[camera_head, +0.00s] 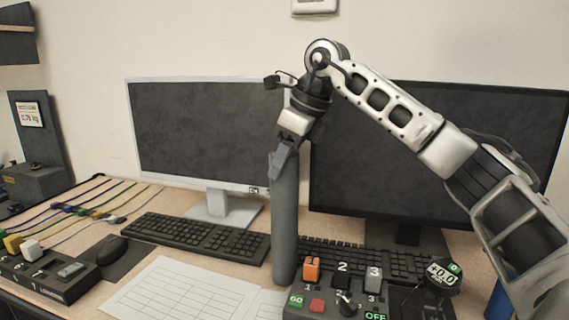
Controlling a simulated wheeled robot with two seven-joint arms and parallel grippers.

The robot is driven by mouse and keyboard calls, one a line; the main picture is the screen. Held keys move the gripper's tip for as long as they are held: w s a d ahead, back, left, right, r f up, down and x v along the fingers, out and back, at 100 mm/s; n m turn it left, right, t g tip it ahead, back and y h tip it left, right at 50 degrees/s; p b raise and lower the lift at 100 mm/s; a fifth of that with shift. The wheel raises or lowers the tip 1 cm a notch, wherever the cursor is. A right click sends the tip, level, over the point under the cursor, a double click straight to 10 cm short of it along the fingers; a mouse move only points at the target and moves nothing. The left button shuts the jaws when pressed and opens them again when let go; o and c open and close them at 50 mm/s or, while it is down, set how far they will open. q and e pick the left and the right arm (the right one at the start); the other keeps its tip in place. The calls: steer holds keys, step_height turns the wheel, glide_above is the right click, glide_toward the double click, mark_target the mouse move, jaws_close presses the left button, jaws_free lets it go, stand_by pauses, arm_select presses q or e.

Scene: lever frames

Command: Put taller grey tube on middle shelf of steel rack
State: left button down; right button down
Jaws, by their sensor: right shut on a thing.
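My right gripper (283,153) reaches in from the right and points down. It is shut on the top end of a tall grey tube (285,225). The tube stands close to vertical in front of the gap between the two monitors. Its lower end is behind or beside the control box, and I cannot tell whether it touches the desk. No second tube and no steel rack can be made out in this view. My left gripper is not in view.
Two monitors (185,130) stand at the back, with keyboards (195,238) before them. A control box (370,305) with switches is at the front. Papers (180,292) lie left of it. A mouse (107,249), cables and a power strip (45,280) fill the left side.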

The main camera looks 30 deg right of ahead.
steer(key=shift+f, duration=0.5)
steer(key=c, duration=0.7)
jaws_free()
steer(key=shift+f, duration=0.15)
steer(key=shift+o, duration=0.2)
